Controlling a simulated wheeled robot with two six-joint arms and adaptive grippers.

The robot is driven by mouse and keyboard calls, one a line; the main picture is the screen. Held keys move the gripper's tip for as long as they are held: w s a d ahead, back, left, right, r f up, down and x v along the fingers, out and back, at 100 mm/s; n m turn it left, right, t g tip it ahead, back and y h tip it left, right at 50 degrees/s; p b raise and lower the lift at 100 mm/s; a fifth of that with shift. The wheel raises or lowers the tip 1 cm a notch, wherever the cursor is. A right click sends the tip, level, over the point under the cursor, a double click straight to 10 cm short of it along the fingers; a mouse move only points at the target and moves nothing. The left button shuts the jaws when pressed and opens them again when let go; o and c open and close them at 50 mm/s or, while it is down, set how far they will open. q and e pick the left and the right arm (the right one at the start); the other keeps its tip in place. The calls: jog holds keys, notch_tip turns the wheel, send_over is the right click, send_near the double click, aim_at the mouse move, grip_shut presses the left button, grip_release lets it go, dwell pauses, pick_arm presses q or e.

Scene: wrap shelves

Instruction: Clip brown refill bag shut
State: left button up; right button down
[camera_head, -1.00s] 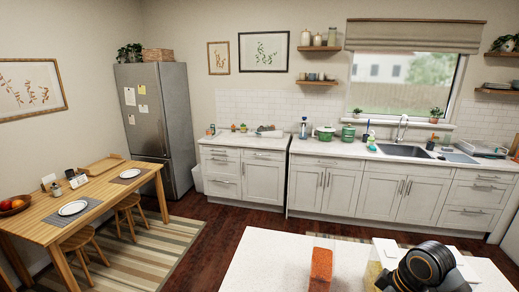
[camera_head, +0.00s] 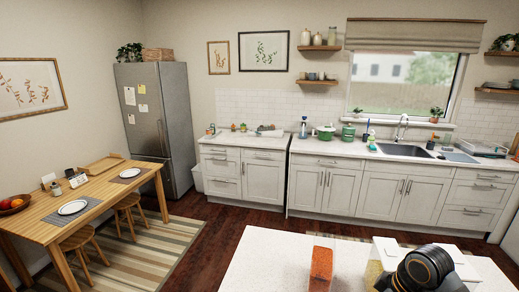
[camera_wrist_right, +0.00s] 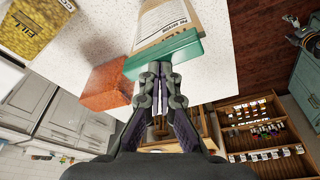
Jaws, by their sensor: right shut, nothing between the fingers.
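In the right wrist view, a brown refill bag (camera_wrist_right: 178,20) with a white label is on the white speckled counter (camera_wrist_right: 92,32). A green clip (camera_wrist_right: 163,53) lies straight across the bag's near end. My right gripper (camera_wrist_right: 160,68) is shut and empty, with its fingertips right at the clip's near edge; I cannot tell whether they touch it. In the head view my right arm covers the counter's right part, and I cannot make out the brown bag or clip there. My left gripper is in neither view.
A rust-orange block-like item (camera_wrist_right: 106,87) stands just left of the clip; it also shows in the head view (camera_head: 321,268). A yellow bag (camera_wrist_right: 40,24) with lettering is farther left. The counter's left part (camera_head: 268,262) is clear.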

notch_tip(320, 180, up, 3)
jog(key=shift+f+p, duration=0.15)
jog(key=shift+p, duration=1.1)
jog(key=shift+r, duration=2.1)
